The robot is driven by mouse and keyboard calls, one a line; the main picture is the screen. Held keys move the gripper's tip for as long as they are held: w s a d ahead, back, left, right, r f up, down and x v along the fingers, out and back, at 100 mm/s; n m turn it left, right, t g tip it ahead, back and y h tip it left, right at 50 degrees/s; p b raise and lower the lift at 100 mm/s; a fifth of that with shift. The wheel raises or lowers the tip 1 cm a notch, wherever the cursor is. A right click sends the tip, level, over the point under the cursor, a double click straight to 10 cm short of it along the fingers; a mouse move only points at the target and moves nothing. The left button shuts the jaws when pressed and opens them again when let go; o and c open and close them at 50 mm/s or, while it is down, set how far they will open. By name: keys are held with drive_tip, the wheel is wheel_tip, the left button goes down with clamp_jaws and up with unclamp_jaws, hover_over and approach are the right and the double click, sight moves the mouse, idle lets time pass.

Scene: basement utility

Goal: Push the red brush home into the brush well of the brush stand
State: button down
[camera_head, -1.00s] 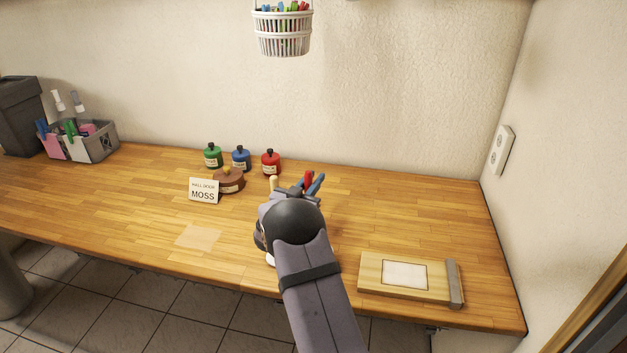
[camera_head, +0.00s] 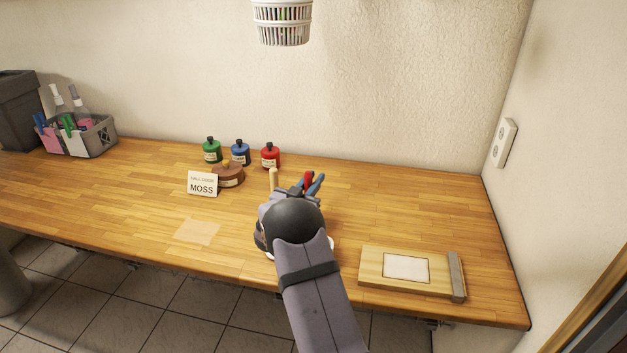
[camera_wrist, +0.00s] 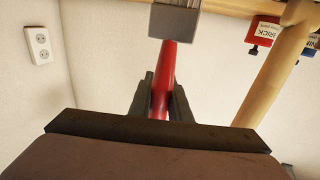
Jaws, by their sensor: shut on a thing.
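My gripper (camera_head: 308,184) is over the middle of the wooden worktop. It is shut on the red brush; in the wrist view the red brush (camera_wrist: 164,88) runs between the two dark fingers (camera_wrist: 163,98). The brush's far end meets a grey block (camera_wrist: 175,22) at the top of that view; I cannot tell whether this is part of the brush or of the stand. A pale wooden post (camera_head: 273,180) stands beside the gripper and shows slanted in the wrist view (camera_wrist: 275,70). My arm hides most of the brush stand and its well. A white rim (camera_head: 331,243) shows beneath.
Green (camera_head: 212,151), blue (camera_head: 241,153) and red (camera_head: 270,157) bottles stand behind left, near a brown round holder (camera_head: 230,180) and a MOSS card (camera_head: 202,184). A wooden board (camera_head: 372,267) lies to the right. The right worktop is mostly clear.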

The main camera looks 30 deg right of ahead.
drive_tip(key=shift+f+b, duration=0.75)
drive_tip(key=shift+f, duration=0.2)
drive_tip(key=c, duration=1.6)
unclamp_jaws()
drive_tip(key=shift+o, duration=0.2)
drive_tip(key=shift+s+a, duration=0.1)
drive_tip(key=b+v, duration=0.2)
drive_tip(key=v, duration=0.5)
drive_tip(key=shift+b, duration=0.35)
drive_tip(key=shift+a+f, duration=0.1)
